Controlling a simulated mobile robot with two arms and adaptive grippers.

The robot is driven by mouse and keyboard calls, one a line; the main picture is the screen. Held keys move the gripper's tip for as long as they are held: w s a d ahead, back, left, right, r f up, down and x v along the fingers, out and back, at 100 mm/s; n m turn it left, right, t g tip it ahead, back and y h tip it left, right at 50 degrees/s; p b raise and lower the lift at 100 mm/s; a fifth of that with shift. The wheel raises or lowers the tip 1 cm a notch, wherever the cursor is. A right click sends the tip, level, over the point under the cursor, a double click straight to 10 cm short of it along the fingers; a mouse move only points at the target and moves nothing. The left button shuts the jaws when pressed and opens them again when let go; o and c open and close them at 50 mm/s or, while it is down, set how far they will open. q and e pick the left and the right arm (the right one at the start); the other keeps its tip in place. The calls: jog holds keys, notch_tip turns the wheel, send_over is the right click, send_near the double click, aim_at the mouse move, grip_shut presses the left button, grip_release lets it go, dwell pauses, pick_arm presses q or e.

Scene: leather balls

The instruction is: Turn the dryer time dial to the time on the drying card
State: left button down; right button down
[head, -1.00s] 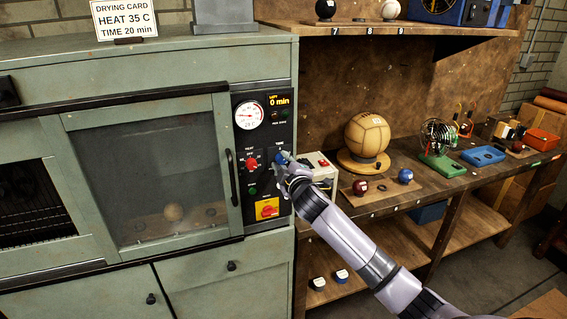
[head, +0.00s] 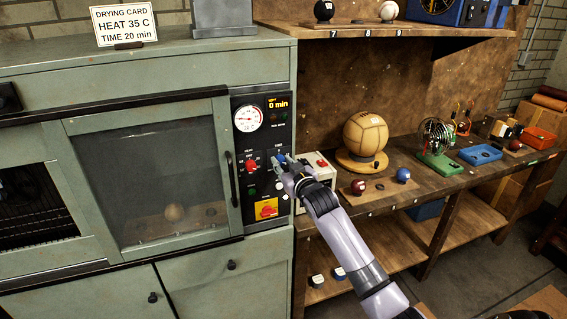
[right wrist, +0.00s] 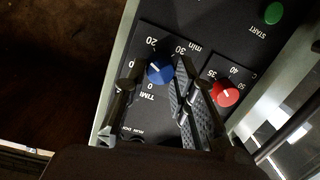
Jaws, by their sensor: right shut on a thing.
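The drying card (head: 125,25) on top of the dryer reads HEAT 35 C, TIME 20 min. The blue time dial (head: 278,158) is on the dryer's dark control panel (head: 282,103). It also shows in the right wrist view (right wrist: 161,71), with its white mark pointing up-left, near the upside-down 20 side. My right gripper (head: 284,161) is at the blue dial, its fingers on both sides of it and shut on it. The red heat dial (head: 251,165) is beside it, left of it in the head view. The yellow display (head: 278,104) reads 0 min. My left gripper is out of view.
A round gauge (head: 247,118) is above the dials. A yellow and red switch (head: 266,209) is below them. A white box (head: 316,170) stands close to the panel's right. A pale ball (head: 174,212) shows behind the dryer's glass door. The bench (head: 420,194) holds balls and tools.

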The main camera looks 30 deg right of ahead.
jog(key=m, duration=0.4)
jog(key=shift+d+f+t+y+p, duration=0.1)
jog(key=shift+t+y+p, duration=0.2)
jog(key=shift+m, duration=0.4)
jog(key=c, duration=1.3)
grip_release()
jog(key=shift+s, duration=0.15)
jog(key=s, duration=0.4)
jog(key=s+a, duration=0.1)
jog(key=s, duration=0.2)
jog(key=s+r, duration=0.1)
jog(key=s, duration=0.3)
jog(key=shift+s+a, duration=0.3)
jog(key=shift+a, duration=0.1)
jog(key=shift+f, duration=0.1)
